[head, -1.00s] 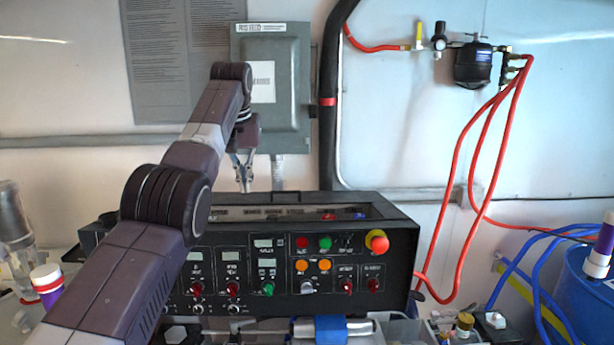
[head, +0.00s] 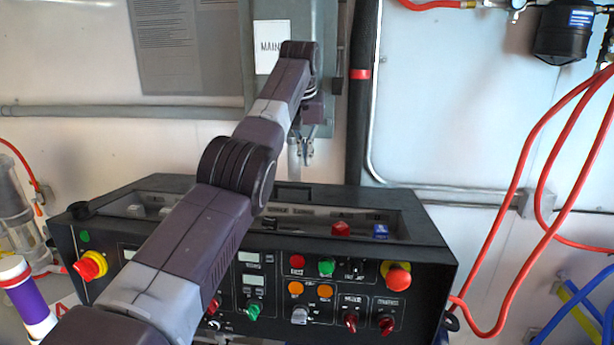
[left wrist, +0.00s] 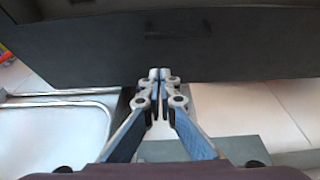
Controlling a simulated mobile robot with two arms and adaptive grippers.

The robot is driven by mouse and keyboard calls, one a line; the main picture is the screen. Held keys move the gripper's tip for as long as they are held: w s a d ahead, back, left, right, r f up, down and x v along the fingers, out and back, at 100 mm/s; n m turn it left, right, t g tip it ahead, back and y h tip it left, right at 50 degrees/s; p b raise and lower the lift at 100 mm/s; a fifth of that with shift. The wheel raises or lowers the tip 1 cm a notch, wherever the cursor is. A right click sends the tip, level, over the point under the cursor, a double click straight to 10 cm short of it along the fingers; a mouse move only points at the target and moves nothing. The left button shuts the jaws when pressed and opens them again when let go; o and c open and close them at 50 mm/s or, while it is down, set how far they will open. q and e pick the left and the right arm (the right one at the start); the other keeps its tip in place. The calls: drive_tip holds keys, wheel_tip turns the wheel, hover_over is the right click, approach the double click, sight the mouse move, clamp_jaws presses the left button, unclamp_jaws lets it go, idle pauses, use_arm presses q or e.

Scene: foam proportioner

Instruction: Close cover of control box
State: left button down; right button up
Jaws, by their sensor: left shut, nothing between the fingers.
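The black control box (head: 215,265) stands in the middle of the head view. Its top is open, showing a recess with a red switch (head: 340,229) and a blue switch (head: 381,231). I see no cover lying over this opening. My left gripper (head: 301,162) is beyond the box's rear edge, shut and empty, pointing down. In the left wrist view its fingertips (left wrist: 160,74) meet in front of a dark panel (left wrist: 90,50) with a slot-like handle; I cannot tell whether this is the cover or the box's back, or whether they touch. My right gripper is out of view.
A grey wall box (head: 320,75) is behind my left gripper, beside a thick black pipe (head: 361,110). Red hoses (head: 520,180) hang at the right. A purple-and-white bottle (head: 28,298) stands at the front left. My left arm crosses over the control box.

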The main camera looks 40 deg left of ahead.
sight(307, 198)
use_arm(q)
drive_tip(key=p+x, duration=0.1)
drive_tip(key=x, duration=0.2)
drive_tip(key=w+p+x, duration=0.1)
drive_tip(key=x, duration=0.2)
drive_tip(key=shift+a+f, duration=0.15)
drive_tip(key=shift+d+f, duration=0.2)
drive_tip(key=shift+f, duration=0.05)
drive_tip(key=shift+s+d+r, duration=0.1)
drive_tip(key=shift+s, duration=0.15)
drive_tip(key=shift+s+d+r, duration=0.1)
drive_tip(key=shift+s+r, duration=0.05)
drive_tip(key=shift+s, duration=0.2)
drive_tip(key=shift+s+d+r, duration=0.15)
drive_tip(key=shift+s+d, duration=0.2)
drive_tip(key=shift+s, duration=0.25)
drive_tip(key=shift+s+d, duration=0.1)
drive_tip(key=shift+s, duration=0.05)
drive_tip(key=shift+s+d, duration=0.15)
drive_tip(key=shift+s, duration=0.2)
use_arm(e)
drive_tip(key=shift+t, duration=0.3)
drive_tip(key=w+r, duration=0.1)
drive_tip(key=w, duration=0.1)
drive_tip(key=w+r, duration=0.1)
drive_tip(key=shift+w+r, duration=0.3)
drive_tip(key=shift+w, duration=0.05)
